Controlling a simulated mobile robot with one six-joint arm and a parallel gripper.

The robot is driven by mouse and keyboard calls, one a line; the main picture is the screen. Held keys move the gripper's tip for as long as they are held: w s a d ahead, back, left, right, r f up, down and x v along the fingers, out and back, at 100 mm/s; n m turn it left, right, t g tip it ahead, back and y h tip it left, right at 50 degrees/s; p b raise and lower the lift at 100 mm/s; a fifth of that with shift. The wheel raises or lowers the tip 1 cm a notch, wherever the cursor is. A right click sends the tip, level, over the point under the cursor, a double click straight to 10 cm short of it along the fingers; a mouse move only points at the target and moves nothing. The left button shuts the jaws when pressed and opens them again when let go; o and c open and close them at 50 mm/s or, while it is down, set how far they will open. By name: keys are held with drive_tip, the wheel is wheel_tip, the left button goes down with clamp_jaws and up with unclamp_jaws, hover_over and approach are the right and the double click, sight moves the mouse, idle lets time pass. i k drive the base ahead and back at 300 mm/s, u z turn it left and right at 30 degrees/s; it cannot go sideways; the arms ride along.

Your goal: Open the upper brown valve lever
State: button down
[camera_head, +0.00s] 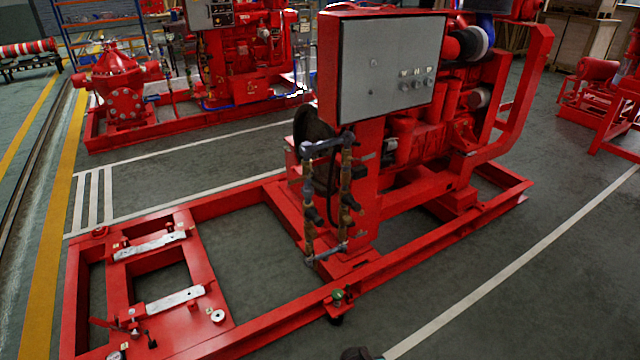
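A pipe loop (307,190) with brass-brown fittings stands upright on the red frame, left of and below the grey control cabinet. Its right-hand pipe has brownish fittings (347,200) around mid height. Its left-hand pipe has dark and brass parts (309,217). The levers are too small for me to tell which is the upper brown one, or how it is turned. I cannot make out my gripper. A small dark shape cut off at the bottom edge is unclear, and nothing is seen touching the pipe loop.
The grey cabinet (388,62) overhangs behind the pipes, with the red engine (425,140) behind it. The red base frame (290,325) runs in front, carrying a green-topped fitting (338,295). Bare floor (530,275) lies open at the right front.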

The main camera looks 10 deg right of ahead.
sight(299, 179)
drive_tip(key=u, duration=0.15)
drive_tip(key=i, duration=0.9)
drive_tip(key=z, duration=0.25)
drive_tip(key=k, duration=0.55)
drive_tip(key=u, duration=0.85)
